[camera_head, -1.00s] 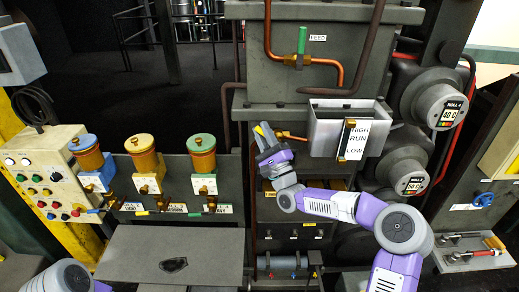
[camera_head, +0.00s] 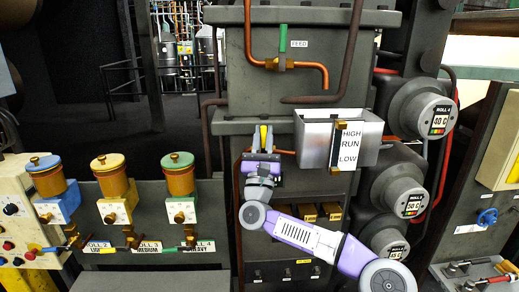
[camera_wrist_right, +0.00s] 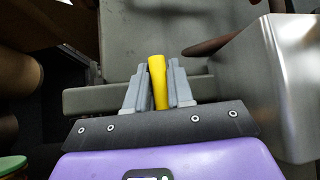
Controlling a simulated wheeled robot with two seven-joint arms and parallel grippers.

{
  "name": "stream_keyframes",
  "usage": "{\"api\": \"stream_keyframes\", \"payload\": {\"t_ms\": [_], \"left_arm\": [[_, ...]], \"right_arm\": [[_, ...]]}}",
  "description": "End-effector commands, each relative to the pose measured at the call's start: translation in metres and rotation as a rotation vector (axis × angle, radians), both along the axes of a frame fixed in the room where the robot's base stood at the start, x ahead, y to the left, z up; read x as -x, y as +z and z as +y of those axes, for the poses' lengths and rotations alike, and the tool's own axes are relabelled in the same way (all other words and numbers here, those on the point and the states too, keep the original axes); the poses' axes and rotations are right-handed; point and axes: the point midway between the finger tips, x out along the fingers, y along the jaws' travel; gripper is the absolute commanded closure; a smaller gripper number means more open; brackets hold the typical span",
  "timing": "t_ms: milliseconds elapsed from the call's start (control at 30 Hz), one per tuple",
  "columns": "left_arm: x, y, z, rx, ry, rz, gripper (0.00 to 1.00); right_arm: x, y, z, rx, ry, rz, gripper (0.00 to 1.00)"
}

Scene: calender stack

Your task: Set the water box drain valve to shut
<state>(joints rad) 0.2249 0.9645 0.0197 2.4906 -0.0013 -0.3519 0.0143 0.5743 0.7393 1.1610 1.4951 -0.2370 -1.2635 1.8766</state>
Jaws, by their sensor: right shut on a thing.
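The metal water box (camera_head: 310,140) has a HIGH/RUN/LOW level plate (camera_head: 346,148) on its front. A yellow valve handle (camera_head: 264,136) stands roughly upright just left of the box, near a short copper pipe (camera_head: 285,152). My right gripper (camera_head: 263,140) points upward and is shut on the handle. In the right wrist view the yellow handle (camera_wrist_right: 158,82) sits between the grey fingers, and the box wall (camera_wrist_right: 290,85) is close on the right. The valve body is hidden behind the gripper. My left gripper is out of view.
A green feed valve handle (camera_head: 283,38) is on the copper pipe above. Roll housings (camera_head: 425,110) stand to the right. Three capped pots in blue (camera_head: 44,161), yellow and green stand at left. A blue handwheel (camera_head: 487,216) is at far right.

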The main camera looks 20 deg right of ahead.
Motion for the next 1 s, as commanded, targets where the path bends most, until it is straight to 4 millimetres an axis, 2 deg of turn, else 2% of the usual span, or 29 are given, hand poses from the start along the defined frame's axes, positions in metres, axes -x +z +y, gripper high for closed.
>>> {"api": "stream_keyframes", "payload": {"t_ms": [200, 633, 667, 767, 800, 1000], "left_arm": [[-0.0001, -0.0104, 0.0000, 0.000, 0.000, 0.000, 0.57], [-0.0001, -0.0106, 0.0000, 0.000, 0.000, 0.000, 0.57], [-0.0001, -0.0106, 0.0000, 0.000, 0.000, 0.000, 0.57], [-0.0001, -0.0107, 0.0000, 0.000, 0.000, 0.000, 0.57], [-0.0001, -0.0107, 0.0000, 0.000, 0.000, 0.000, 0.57], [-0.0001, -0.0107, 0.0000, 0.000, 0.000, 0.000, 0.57]], "right_arm": [[0.0004, -0.0016, -0.0033, -0.044, -0.001, -0.011, 1.00], [0.0004, -0.0003, -0.0043, -0.052, -0.001, -0.012, 1.00], [0.0005, -0.0003, -0.0044, -0.052, -0.001, -0.013, 0.77], [0.0005, -0.0003, -0.0042, -0.051, -0.002, -0.013, 0.61], [0.0006, -0.0002, -0.0042, -0.051, -0.001, -0.013, 0.57], [0.0006, -0.0001, -0.0037, -0.050, -0.001, -0.013, 0.57]]}}
